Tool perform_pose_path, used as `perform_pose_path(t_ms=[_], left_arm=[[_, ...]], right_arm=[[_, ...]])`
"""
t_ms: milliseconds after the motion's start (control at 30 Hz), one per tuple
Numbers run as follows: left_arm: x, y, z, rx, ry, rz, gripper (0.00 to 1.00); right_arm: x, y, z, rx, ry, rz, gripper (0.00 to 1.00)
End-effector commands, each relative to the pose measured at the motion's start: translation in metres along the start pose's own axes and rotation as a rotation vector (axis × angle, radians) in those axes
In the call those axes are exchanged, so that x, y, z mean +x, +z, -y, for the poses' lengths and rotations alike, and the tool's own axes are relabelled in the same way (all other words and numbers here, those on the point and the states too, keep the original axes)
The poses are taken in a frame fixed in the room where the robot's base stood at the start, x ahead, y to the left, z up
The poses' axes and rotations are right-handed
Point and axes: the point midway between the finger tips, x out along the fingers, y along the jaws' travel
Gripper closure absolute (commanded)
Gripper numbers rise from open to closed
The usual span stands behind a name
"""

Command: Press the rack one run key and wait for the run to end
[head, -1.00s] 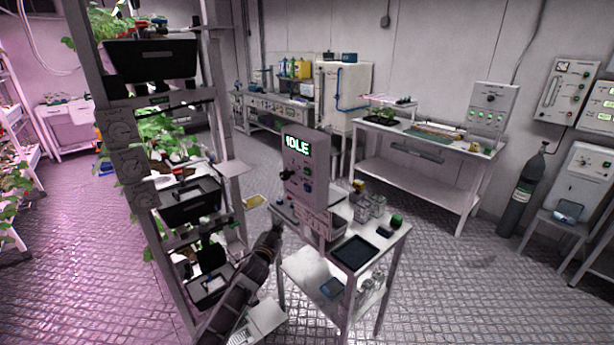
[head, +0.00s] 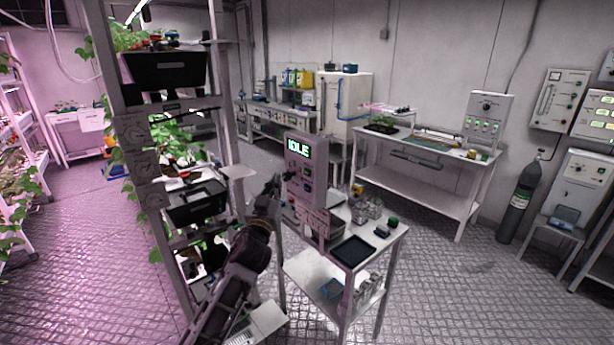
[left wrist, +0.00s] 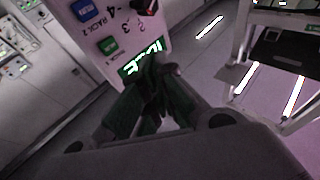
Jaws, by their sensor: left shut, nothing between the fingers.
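The grey control panel (head: 306,190) stands upright on the small white cart. Its lit green display (head: 299,148) reads IDLE. In the left wrist view the panel (left wrist: 125,22) appears upside down, with a blue key (left wrist: 82,10) beside the label RACK 2 and a green key (left wrist: 108,45) between that label and the display (left wrist: 143,62). Contact cannot be told. My right gripper is out of view.
The plant rack (head: 165,230) with black bins stands close to the left of my arm. The cart (head: 395,238) carries a dark tray (head: 353,251) and glassware. A white bench (head: 420,185) stands behind. Open floor lies to the right.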

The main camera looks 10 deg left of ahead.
Motion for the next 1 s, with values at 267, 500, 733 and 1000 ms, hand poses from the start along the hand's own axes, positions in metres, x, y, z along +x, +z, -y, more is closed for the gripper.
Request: perform_pose_path(t_ms=[267, 500, 733, 1000], left_arm=[[-0.0017, -0.0099, 0.0067, -0.173, -0.033, -0.018, 1.00], [-0.0017, -0.0079, 0.0101, -0.345, -0.048, -0.015, 1.00], [-0.0017, -0.0074, 0.0105, -0.440, -0.049, -0.016, 1.00], [-0.0017, -0.0074, 0.0104, -0.456, -0.049, -0.017, 1.00]], right_arm=[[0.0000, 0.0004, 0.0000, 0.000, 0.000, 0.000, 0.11], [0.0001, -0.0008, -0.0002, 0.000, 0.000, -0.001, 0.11], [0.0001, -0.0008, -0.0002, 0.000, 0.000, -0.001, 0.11], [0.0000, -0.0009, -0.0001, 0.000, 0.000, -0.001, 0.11]])
